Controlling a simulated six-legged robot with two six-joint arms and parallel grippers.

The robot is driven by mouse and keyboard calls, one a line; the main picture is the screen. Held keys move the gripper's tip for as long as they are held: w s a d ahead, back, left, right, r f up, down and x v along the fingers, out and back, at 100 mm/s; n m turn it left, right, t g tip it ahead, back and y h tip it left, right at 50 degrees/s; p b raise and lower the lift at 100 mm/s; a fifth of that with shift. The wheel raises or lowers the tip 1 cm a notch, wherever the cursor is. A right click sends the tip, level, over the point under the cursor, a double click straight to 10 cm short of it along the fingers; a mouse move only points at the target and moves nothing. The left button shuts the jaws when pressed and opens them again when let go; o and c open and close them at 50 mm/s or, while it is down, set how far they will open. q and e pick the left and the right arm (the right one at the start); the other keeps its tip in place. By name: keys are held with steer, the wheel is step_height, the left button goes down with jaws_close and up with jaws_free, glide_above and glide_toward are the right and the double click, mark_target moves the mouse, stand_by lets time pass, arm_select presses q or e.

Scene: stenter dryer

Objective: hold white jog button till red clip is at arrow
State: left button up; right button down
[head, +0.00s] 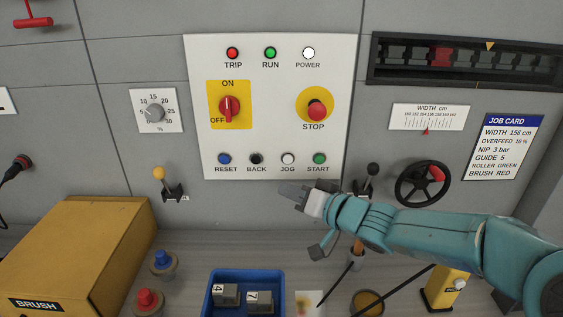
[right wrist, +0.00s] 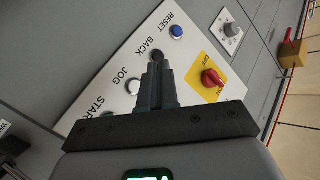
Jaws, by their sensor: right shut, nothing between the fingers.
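The white JOG button (head: 287,158) is in the lower row of the white panel, between the black BACK button (head: 256,158) and the green START button (head: 320,158). It also shows in the right wrist view (right wrist: 133,86), beside my fingers. My right gripper (head: 290,190) is shut and empty. In the head view its tips are below the JOG button, apart from it in the picture; its distance to the panel is unclear. The red clip (head: 441,56) is in the dark window at upper right, left of the yellow arrow (head: 490,46). My left gripper is out of view.
The panel (head: 340,100) also has a red ON/OFF switch (head: 229,107) and a red STOP button (head: 317,110). Two levers (head: 172,185) (head: 368,178) and a handwheel (head: 422,184) flank it. A blue tray (head: 213,293) and a yellow BRUSH box (head: 75,245) are below.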

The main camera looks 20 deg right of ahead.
mark_target(288, 159)
steer(key=w+d+p, duration=0.3)
steer(key=w+p, duration=0.2)
steer(key=w, duration=0.2)
steer(key=shift+w, duration=0.35)
stand_by(0.4)
steer(key=shift+s+a+r+p, duration=0.1)
steer(key=shift+s+r+p, duration=0.05)
steer(key=shift+p, duration=0.15)
steer(key=shift+w, duration=0.2)
steer(key=shift+s, duration=0.15)
